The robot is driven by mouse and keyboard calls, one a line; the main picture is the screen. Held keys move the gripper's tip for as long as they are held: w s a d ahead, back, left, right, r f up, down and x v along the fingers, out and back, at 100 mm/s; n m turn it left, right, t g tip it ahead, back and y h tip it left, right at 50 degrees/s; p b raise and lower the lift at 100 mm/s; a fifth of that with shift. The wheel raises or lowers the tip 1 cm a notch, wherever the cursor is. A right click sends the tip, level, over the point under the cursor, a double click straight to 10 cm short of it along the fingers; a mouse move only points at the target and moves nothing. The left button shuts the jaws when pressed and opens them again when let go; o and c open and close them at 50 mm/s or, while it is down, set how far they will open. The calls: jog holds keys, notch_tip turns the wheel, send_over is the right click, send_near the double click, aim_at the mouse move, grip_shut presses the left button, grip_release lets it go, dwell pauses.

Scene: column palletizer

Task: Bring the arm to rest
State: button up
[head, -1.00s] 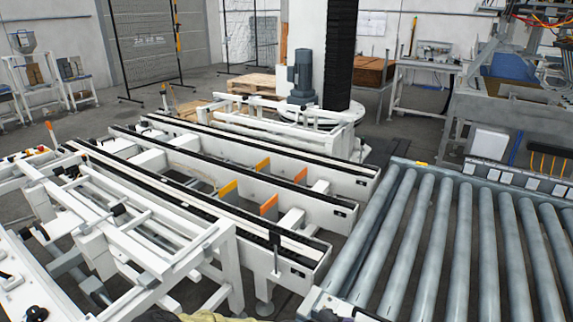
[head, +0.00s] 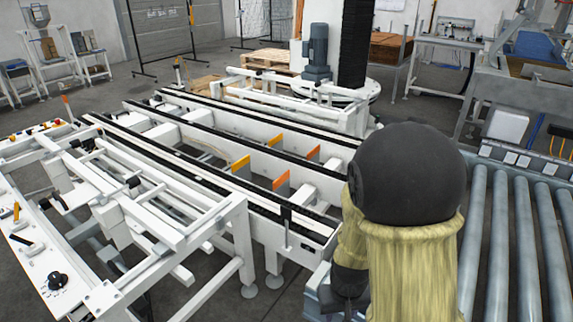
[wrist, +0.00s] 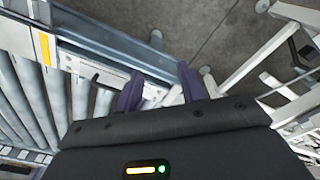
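My gripper (wrist: 158,82) shows in the wrist view as two purple fingers with a clear gap between them. It is open, and I see nothing held in it. It hangs over the end of the roller conveyor (wrist: 25,95) and the grey floor beside it. In the head view my arm (head: 410,185), a black rounded joint with a yellowish sleeve, stands raised at right of centre. I cannot make out the gripper's fingers in the head view.
A white chain conveyor (head: 255,225) with orange plates fills the middle. A roller conveyor (head: 515,235) lies at right, partly hidden by my arm. A white frame (head: 150,235) stands at left. Open floor (head: 135,85) lies behind at left.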

notch_tip(320, 180, up, 22)
jog(key=s+d+m+t+p, duration=0.1)
jog(key=s+d+p, duration=0.1)
jog(key=p, duration=1.1)
jog(key=shift+s+d+r+t, duration=0.2)
jog(key=shift+s+d+t, duration=0.1)
jog(key=shift+s+d, duration=0.05)
